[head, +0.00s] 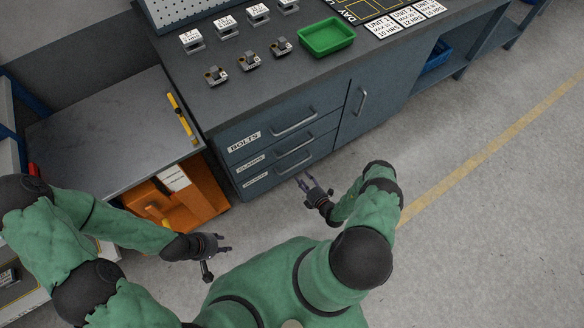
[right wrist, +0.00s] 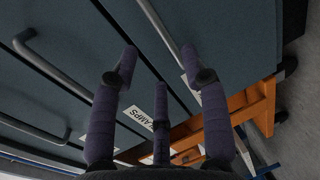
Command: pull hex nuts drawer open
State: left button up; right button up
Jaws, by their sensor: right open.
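The dark blue-grey cabinet has three closed drawers stacked on its left side. The lowest, the hex nuts drawer (head: 270,184), is shut flush; its label is too small to read. Its bar handle (head: 295,164) is also in the right wrist view (right wrist: 162,30), running between my fingers' tips. My right gripper (head: 309,180) is open and empty, just in front of and below that handle, and apart from it as far as I can tell. It also shows in the right wrist view (right wrist: 158,62). My left gripper (head: 228,243) is open and empty, low at left over the floor.
The bolts drawer (head: 262,128) and clamps drawer (head: 270,155) sit above, both shut. A cabinet door (head: 375,95) is at right. An orange wooden crate (head: 205,188) stands under the grey side table (head: 110,130). A green tray (head: 327,37) is on the worktop. Floor at right is clear.

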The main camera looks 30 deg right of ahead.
aim_at(292, 167)
jog(key=shift+b+x, duration=1.45)
jog(key=shift+x, duration=3.3)
jog(key=shift+a, duration=0.15)
grip_shut()
